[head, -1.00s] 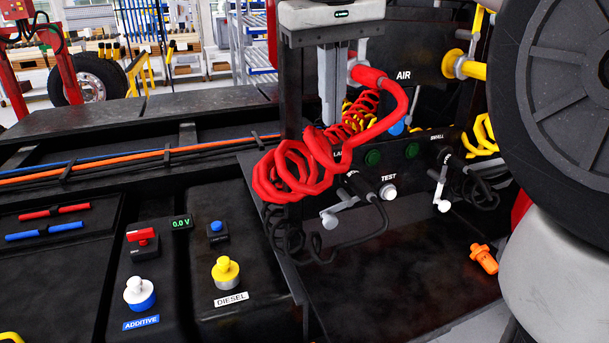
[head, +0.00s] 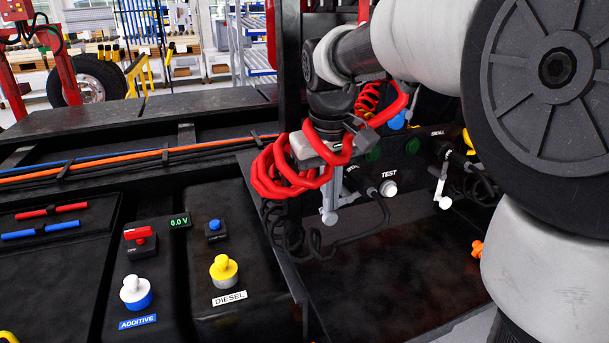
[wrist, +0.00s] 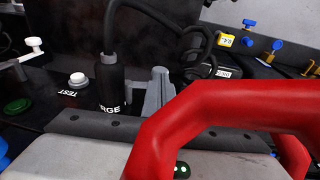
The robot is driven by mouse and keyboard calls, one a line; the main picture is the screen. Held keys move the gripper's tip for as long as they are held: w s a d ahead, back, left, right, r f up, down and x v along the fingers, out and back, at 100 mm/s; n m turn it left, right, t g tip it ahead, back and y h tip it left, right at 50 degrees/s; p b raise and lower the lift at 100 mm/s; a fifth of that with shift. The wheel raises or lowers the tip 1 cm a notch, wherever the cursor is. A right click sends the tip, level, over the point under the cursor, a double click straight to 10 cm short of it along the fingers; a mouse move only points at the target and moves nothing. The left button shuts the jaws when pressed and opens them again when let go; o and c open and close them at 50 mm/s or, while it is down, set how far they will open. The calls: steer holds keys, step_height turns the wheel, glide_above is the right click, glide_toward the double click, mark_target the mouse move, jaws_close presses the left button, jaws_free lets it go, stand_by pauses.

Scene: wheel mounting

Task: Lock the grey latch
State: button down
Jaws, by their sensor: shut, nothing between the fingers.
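The grey latch (head: 328,217) is a small lever with a ball end, beside the black plug (head: 362,182) of the LARGE socket on the dark panel. My gripper (head: 333,197) points down at the latch with its fingers together and empty. Its tips overlap the lever in the head view, so I cannot tell whether they touch it. In the wrist view the shut fingers (wrist: 159,75) stand just right of the plug (wrist: 110,85) and hide most of the latch.
A red coiled hose (head: 268,175) loops around my gripper and crosses the wrist view (wrist: 215,105). A whitish latch (head: 441,190) hangs at the SMALL socket to the right. The white TEST button (head: 389,188) sits between. Black cable (head: 290,240) hangs below left.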

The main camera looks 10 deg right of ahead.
steer(key=shift+w+f, duration=0.1)
steer(key=shift+f, duration=0.5)
steer(key=shift+f, duration=0.1)
